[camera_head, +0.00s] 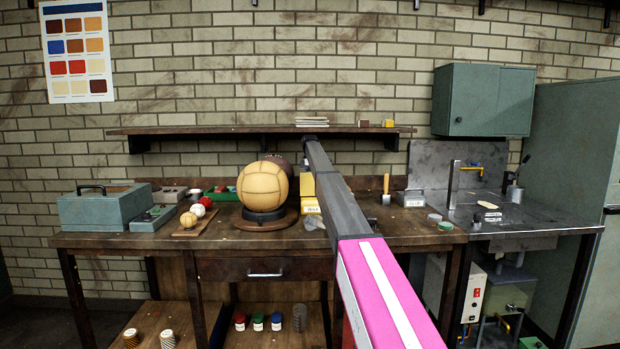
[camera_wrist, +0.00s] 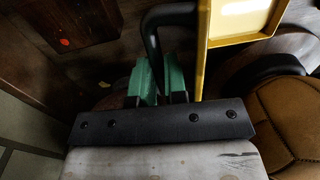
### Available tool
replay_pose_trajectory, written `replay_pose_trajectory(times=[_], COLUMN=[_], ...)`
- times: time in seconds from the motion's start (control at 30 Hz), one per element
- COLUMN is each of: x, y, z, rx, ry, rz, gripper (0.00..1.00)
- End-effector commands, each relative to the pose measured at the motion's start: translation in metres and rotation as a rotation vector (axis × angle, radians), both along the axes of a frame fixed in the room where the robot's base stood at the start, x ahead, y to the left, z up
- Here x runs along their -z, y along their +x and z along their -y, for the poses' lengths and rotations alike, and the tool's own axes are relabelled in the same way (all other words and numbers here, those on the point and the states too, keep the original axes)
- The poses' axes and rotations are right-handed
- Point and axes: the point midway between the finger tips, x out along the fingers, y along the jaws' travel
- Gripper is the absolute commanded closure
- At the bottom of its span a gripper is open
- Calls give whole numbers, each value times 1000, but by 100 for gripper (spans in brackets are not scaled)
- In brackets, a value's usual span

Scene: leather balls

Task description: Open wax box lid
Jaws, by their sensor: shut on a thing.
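The yellow wax box (camera_head: 312,206) stands on the workbench just right of the big tan ball, partly hidden behind my arm. A yellow upright panel, seemingly its raised lid (camera_head: 307,184), shows above it. In the wrist view a yellow panel (camera_wrist: 204,60) is seen edge-on, with a yellow-rimmed tray-like part (camera_wrist: 240,40) beside it. A curved black handle (camera_wrist: 152,32) meets this panel. My gripper (camera_wrist: 163,75), with green fingers, is shut on the handle. In the head view my arm hides the gripper.
A tan leather ball (camera_head: 264,187) rests on a round stand close left of the box; it also shows in the wrist view (camera_wrist: 292,112). A dark brown ball is behind it. A shelf (camera_head: 220,130) runs above the bench.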

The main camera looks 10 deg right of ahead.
Motion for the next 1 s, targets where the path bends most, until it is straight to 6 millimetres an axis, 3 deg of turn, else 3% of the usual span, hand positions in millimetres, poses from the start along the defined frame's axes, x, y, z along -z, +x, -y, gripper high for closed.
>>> replay_pose_trajectory(times=[0.03,0.37,0.4,0.43,0.47,1.0], x=[7,9,9,9,8,3], y=[15,17,17,17,17,12], z=[1,1,1,2,1,1], rx=[-3,-2,-2,-2,-2,0], ry=[0,0,0,0,0,-1], rz=[20,16,17,17,17,23], gripper=[100,100,75,65,62,62])
